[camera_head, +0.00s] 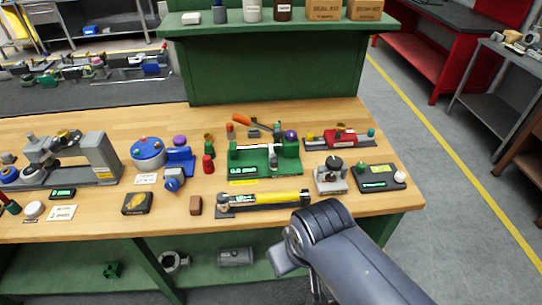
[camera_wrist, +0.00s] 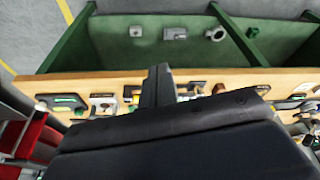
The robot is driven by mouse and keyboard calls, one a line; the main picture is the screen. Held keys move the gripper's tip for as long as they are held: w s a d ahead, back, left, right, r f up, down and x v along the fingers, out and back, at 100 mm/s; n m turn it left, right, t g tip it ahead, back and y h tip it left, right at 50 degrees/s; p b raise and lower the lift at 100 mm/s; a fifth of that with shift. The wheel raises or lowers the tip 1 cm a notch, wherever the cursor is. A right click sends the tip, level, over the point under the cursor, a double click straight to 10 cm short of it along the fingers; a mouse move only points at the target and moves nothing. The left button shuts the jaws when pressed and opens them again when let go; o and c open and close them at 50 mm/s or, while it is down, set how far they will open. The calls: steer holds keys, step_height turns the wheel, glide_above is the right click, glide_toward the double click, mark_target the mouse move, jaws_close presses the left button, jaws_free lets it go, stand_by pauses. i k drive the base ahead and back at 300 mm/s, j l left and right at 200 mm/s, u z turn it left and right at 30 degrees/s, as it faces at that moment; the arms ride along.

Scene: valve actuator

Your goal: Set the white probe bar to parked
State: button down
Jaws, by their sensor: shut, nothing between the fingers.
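The white probe bar (camera_head: 252,147) appears to be the thin pale bar lying crosswise on a green fixture (camera_head: 262,161) in the middle of the bench in the head view. The fixture has an upright green block at each end and a small lit readout at its front left. I cannot tell the bar's setting. My gripper shows in the wrist view (camera_wrist: 158,80) as dark fingers pressed together, shut and empty, near the bench's front edge. In the head view my arm hangs at the lower right, well apart from the fixture. The bar cannot be made out in the wrist view.
A yellow cylinder on a black base (camera_head: 266,200) lies in front of the fixture. A grey device with a knob (camera_head: 331,179) stands to its right, and a blue device (camera_head: 177,162) to its left. A green shelf (camera_head: 275,65) rises behind. Open floor lies to the right.

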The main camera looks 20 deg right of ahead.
mark_target(273, 160)
steer(key=i+l+u, duration=0.15)
steer(key=l+u, duration=0.2)
steer(key=i+l+u, duration=0.15)
steer(key=l+u, duration=0.2)
